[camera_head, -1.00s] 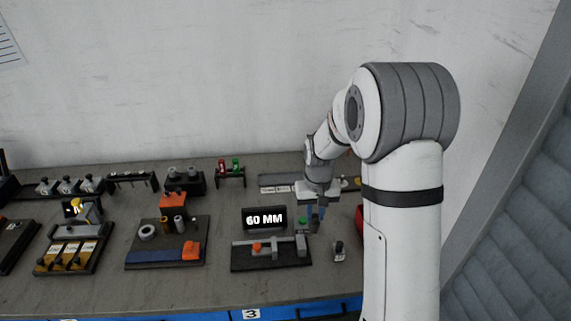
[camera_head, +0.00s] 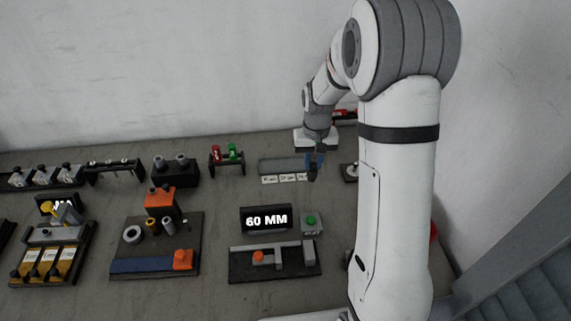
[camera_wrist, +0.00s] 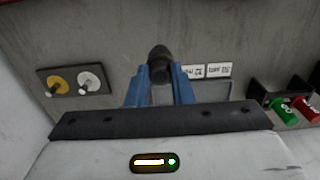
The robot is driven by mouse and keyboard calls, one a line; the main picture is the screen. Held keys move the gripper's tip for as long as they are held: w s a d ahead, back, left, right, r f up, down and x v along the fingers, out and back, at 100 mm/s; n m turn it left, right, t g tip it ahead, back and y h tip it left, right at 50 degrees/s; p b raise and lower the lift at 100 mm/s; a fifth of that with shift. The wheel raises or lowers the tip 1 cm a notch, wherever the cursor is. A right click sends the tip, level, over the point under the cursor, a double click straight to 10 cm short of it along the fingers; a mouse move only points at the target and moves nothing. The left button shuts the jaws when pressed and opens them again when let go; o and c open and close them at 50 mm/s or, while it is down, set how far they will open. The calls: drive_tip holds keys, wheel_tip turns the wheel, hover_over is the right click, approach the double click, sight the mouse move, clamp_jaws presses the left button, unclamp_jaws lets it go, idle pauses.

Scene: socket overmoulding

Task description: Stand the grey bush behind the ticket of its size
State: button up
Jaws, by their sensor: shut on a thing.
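My gripper (camera_head: 314,163) has its blue fingers shut on the dark grey bush (camera_head: 312,177) and holds it upright near the right end of the tickets. In the wrist view, the bush (camera_wrist: 159,62) sits between the blue fingertips (camera_wrist: 160,78). White tickets (camera_head: 282,179) lie in a row along the front of a grey strip (camera_head: 280,165). The bush and fingers partly cover the row's right end. Two tickets (camera_wrist: 206,71) show in the wrist view, their print too small to read surely. A display (camera_head: 265,219) reads 60 MM.
A measuring fixture (camera_head: 275,262) with an orange knob and a green-button box (camera_head: 311,223) stand in front. A rack with red and green pieces (camera_head: 227,160) stands left of the strip. A plate with yellow and white discs (camera_wrist: 77,81) is on its other side.

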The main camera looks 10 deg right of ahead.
drive_tip(key=shift+w+a+m, duration=0.1)
drive_tip(key=shift+w+m, duration=0.2)
drive_tip(key=shift+w, duration=0.2)
drive_tip(key=w+r+m+b, duration=0.2)
drive_tip(key=w+m+b, duration=0.3)
drive_tip(key=w+m, duration=0.65)
drive_tip(key=shift+n, duration=0.45)
drive_tip(key=f, duration=0.3)
drive_tip(key=w+f+p, duration=0.1)
drive_tip(key=f, duration=0.5)
drive_tip(key=shift+w+f+p, duration=0.2)
drive_tip(key=shift+w+p, duration=0.05)
drive_tip(key=shift+p, duration=0.1)
drive_tip(key=shift+f, duration=0.15)
drive_tip(key=o, duration=0.9)
